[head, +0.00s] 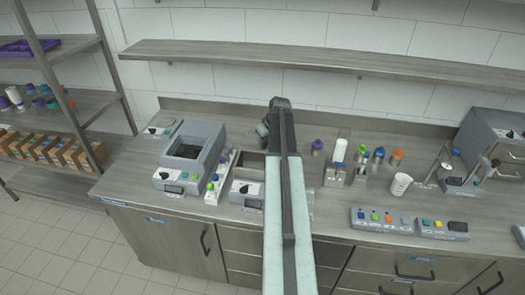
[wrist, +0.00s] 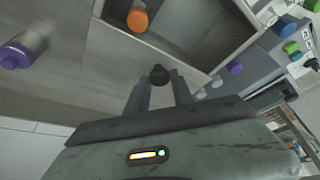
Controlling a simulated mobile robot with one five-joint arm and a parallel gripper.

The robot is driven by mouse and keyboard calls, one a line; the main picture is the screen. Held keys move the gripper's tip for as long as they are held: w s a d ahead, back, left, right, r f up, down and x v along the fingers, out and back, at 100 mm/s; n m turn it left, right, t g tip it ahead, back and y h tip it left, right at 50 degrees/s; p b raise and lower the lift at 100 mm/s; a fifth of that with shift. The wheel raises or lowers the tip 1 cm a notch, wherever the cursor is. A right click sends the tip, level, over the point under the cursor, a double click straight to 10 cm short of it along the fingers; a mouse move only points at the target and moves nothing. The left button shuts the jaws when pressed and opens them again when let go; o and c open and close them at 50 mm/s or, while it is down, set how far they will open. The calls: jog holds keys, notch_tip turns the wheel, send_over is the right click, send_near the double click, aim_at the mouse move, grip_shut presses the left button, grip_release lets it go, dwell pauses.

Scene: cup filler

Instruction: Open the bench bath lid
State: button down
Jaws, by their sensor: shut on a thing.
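A bench bath (head: 249,165) stands left of my arm in the head view, partly hidden by it. Its dark well is uncovered on the visible side. In the wrist view an open well with a pale rim (wrist: 185,61) lies just beyond my fingertips. My gripper (wrist: 159,85) is shut on a small round black knob (wrist: 158,73). Whether the knob sits on a lid cannot be made out. A small grey piece (head: 262,130) shows behind the bath, beside the end of my arm. My fingertips are hidden in the head view.
A larger grey unit (head: 207,133) with an open well and a vial rack (head: 222,178) stand to the left. A purple-capped bottle (head: 317,146), white cup (head: 400,184) and button boxes (head: 377,220) stand to the right. A shelf (head: 330,60) runs above the bench.

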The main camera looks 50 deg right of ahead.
jog(key=shift+w+d, duration=0.35)
jog(key=shift+d, duration=0.2)
jog(key=c, duration=1.1)
grip_release()
jog(key=p+v, duration=0.7)
jog(key=shift+s+a+r, duration=0.1)
jog(key=shift+s+r, duration=0.15)
jog(key=shift+r, duration=0.1)
